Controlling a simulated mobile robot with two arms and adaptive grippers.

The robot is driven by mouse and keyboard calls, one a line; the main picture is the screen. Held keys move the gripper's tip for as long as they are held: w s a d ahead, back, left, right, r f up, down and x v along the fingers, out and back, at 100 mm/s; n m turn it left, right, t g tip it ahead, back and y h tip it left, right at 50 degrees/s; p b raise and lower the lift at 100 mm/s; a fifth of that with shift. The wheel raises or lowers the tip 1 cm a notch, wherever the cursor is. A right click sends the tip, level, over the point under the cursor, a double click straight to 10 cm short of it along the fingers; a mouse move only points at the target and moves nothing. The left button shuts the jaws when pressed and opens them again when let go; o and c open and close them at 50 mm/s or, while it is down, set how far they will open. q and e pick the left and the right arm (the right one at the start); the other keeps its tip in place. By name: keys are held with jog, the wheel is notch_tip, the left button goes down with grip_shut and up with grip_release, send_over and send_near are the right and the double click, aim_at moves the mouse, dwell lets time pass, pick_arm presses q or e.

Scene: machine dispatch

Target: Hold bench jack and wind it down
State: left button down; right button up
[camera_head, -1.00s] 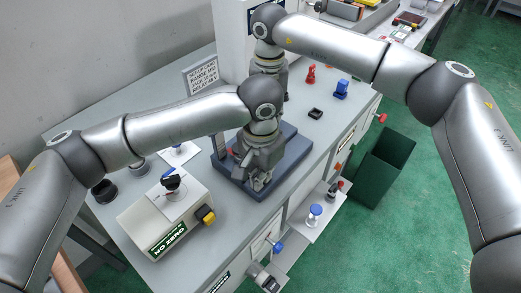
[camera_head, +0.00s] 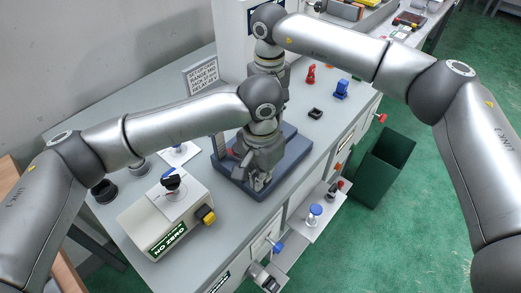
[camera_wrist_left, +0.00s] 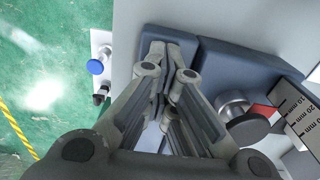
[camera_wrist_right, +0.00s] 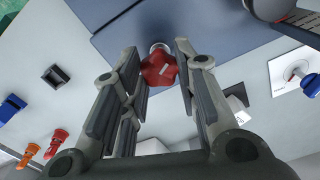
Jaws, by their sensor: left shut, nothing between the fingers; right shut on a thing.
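The bench jack has a blue-grey base (camera_head: 298,150), a red star knob (camera_wrist_right: 158,70) and an upright millimetre scale (camera_wrist_left: 300,112). Its base fills the top of the right wrist view. My right gripper (camera_wrist_right: 157,52) is shut on the red knob, with one finger on each side. In the head view its fingers are hidden behind my left arm. My left gripper (camera_wrist_left: 165,55) is shut with nothing between its fingers. It points down over the blue-grey blocks (camera_wrist_left: 245,62) of the jack, its fingertips close to them. I cannot tell whether they touch. A round metal post (camera_wrist_left: 232,105) stands beside the scale.
Red (camera_head: 310,74) and blue (camera_head: 341,89) pieces and a black square holder (camera_head: 315,113) stand to the right. A green bin (camera_head: 378,168) is on the floor.

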jog(key=shift+s+f, duration=0.1)
jog(key=shift+f, duration=0.05)
jog(key=o, duration=1)
jog(key=shift+r, duration=2.1)
jog(key=shift+c, duration=0.3)
